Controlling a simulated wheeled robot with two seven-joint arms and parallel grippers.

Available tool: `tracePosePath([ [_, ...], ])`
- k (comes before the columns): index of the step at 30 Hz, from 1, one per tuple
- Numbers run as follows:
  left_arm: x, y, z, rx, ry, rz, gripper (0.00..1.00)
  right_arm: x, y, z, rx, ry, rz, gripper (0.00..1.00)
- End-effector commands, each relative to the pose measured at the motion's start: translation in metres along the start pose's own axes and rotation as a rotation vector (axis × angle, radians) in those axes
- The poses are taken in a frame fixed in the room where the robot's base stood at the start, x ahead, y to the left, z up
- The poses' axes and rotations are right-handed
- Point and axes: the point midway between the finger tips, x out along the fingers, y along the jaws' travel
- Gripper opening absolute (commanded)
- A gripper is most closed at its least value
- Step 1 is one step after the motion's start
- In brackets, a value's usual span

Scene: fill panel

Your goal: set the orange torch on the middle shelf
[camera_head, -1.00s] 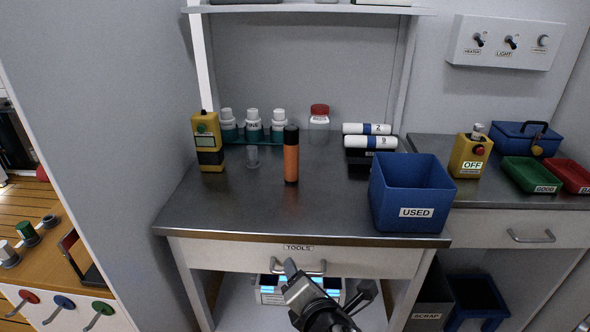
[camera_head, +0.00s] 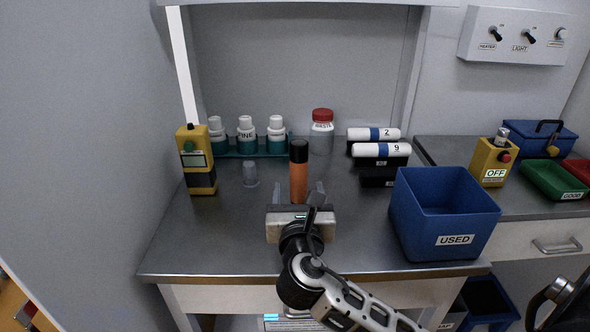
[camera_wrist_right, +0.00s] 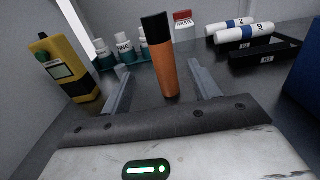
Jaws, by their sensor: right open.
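The orange torch (camera_head: 299,178) with a black top stands upright on the metal worktop; it also shows in the right wrist view (camera_wrist_right: 162,70). My right gripper (camera_head: 299,190) is open just in front of the torch. In the right wrist view its two fingers (camera_wrist_right: 160,85) point forward with the torch between or just beyond them; I cannot tell which. The fingers look apart from the torch on both sides. A shelf edge (camera_head: 300,3) crosses the top of the head view; the surface above it is out of sight. My left gripper is not in view.
A yellow meter (camera_head: 196,160) and a small clear cup (camera_head: 250,174) stand left of the torch. A blue USED bin (camera_head: 446,215) is at right. Worktop at front left is clear.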

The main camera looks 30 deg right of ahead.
Motion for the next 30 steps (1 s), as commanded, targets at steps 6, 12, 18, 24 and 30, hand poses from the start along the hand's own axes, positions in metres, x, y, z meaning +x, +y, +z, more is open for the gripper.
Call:
tracePosePath([
  [6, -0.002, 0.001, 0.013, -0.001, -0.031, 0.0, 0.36, 0.045, 0.0, 0.0, 0.0, -0.001, -0.001, 0.61],
  [12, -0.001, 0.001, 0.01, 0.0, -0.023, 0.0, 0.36, 0.062, 0.0, 0.0, 0.002, 0.0, 0.0, 0.61],
  [18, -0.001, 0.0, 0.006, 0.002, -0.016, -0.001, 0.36, 0.084, -0.002, -0.003, 0.002, 0.0, -0.001, 0.61],
  [24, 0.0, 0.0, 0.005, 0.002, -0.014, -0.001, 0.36, 0.11, -0.003, -0.004, 0.002, 0.0, 0.0, 0.61],
  [30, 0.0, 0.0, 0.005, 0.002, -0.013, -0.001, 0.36, 0.115, -0.003, -0.005, 0.002, 0.001, 0.001, 0.61],
])
